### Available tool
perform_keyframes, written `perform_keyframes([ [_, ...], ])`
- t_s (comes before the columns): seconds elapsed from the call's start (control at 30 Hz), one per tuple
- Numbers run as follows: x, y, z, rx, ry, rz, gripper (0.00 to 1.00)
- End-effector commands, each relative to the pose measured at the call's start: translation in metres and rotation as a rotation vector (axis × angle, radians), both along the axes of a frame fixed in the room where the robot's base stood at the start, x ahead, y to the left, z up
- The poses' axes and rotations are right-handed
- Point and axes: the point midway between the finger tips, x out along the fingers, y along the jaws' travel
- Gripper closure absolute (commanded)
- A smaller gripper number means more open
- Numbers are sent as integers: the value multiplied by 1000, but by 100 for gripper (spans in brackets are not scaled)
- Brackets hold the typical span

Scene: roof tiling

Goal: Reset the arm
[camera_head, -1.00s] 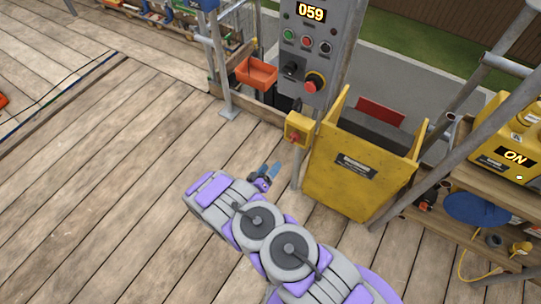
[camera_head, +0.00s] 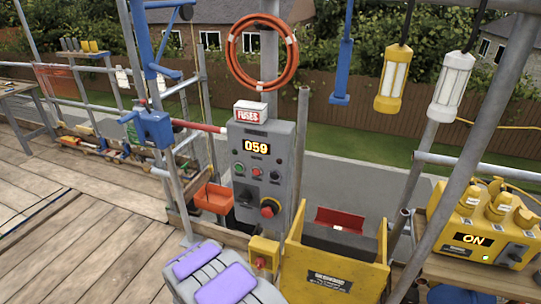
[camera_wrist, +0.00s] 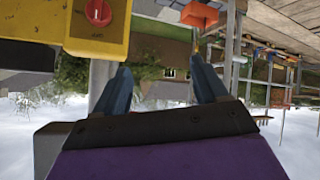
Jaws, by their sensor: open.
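My gripper (camera_wrist: 162,92) shows in the wrist view with its two blue-grey fingers apart and nothing between them. The wrist view looks upside down, with sky at the bottom. A yellow box with a red knob (camera_wrist: 98,12) is at its upper left, close beyond the left finger. In the head view my purple and grey arm (camera_head: 222,277) is at the bottom, left of the small yellow box (camera_head: 263,254). The gripper itself is out of that view.
A grey control panel (camera_head: 260,180) reading 059 stands in the middle, with a yellow bin (camera_head: 335,278) to its right and an orange tray (camera_head: 214,198) to its left. Scaffold poles surround them. A yellow power unit (camera_head: 480,230) reads ON. Wooden deck (camera_head: 85,250) is clear at left.

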Motion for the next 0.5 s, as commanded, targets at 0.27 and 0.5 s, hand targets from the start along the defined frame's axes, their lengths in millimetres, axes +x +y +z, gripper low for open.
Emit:
perform_keyframes([
  [0.27, 0, -10, 75, 179, 165, 44, 28],
  [0.5, -26, -35, 136, 278, 310, 84, 28],
])
